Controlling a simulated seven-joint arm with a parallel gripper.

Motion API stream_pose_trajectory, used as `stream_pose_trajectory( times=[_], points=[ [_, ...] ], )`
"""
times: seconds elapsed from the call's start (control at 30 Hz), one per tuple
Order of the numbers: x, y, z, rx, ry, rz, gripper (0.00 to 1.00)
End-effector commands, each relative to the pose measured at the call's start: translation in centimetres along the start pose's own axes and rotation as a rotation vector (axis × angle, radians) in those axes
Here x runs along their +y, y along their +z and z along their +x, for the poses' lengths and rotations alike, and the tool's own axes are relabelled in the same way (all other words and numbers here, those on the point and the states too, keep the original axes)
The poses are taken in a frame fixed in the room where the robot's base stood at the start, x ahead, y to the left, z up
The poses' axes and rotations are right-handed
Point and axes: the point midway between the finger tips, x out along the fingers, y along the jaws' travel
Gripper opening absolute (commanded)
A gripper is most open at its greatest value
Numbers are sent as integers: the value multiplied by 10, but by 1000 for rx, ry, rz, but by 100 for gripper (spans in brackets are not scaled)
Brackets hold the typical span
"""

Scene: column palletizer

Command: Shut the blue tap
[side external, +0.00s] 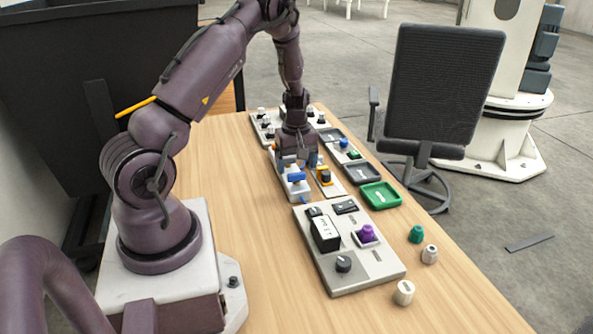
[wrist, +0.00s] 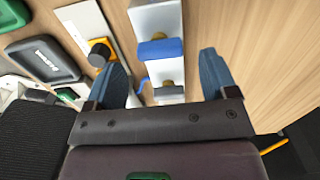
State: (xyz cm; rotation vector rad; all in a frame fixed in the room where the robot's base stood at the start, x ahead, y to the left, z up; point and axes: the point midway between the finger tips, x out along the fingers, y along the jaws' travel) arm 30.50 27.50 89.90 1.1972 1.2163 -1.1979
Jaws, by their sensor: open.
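The blue tap (side external: 296,177) has a blue handle and sits on a narrow white panel on the table. In the wrist view the blue handle (wrist: 160,49) lies crosswise to the panel, with a bit of brass showing beside it. A second, grey handle (wrist: 169,92) with brass is on the same panel, nearer my gripper's body in that view. My gripper (side external: 297,163) is open and points down over this panel. In the wrist view its blue fingers (wrist: 162,66) stand apart on either side of the panel, with nothing held. Whether they touch the handle cannot be told.
A yellow-orange unit with a black knob (wrist: 99,53) stands close beside one finger. A grey control panel (side external: 345,280) with a purple knob (side external: 367,233) is in front. Green (side external: 381,195) and dark (side external: 362,172) trays lie right. Loose caps (side external: 404,292) lie near the table edge.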

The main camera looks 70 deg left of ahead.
Motion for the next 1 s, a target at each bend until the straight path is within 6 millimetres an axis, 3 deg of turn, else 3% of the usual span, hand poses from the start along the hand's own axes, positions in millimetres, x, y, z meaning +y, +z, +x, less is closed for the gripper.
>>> stream_pose_trajectory(
  times=[0.2, 0.43, 0.6, 1.0],
  points=[
    [1, 0, -52, 3, 6, 1, 79],
    [1, 0, -90, 1, 4, 0, 79],
    [0, 0, -101, 1, 1, -2, 79],
    [0, 0, -102, 0, 0, 24, 79]
  ],
)
